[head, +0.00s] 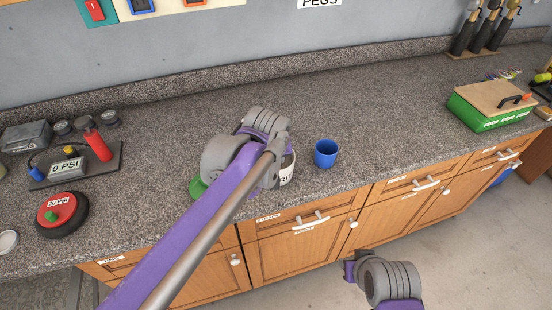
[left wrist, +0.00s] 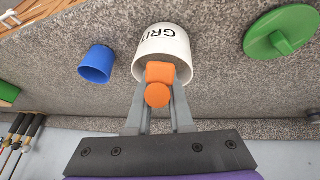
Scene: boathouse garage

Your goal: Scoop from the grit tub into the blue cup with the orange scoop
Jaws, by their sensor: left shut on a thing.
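The white grit tub (left wrist: 162,42) stands on the counter; in the head view only its right side (head: 288,170) shows past my left arm. The orange scoop (left wrist: 158,73) is between the fingers of my left gripper (left wrist: 157,98), which is shut on it. The scoop overlaps the tub's mouth in the left wrist view; its bowl end is hidden, so I cannot tell how deep it sits. The blue cup (head: 326,154) stands upright just right of the tub, apart from it, and also shows in the left wrist view (left wrist: 97,63).
A green lid with a knob (left wrist: 280,33) lies beside the tub. A green box with a wooden top (head: 490,105) stands at the counter's right. A gauge set (head: 68,165) and a red round device (head: 60,213) are at left.

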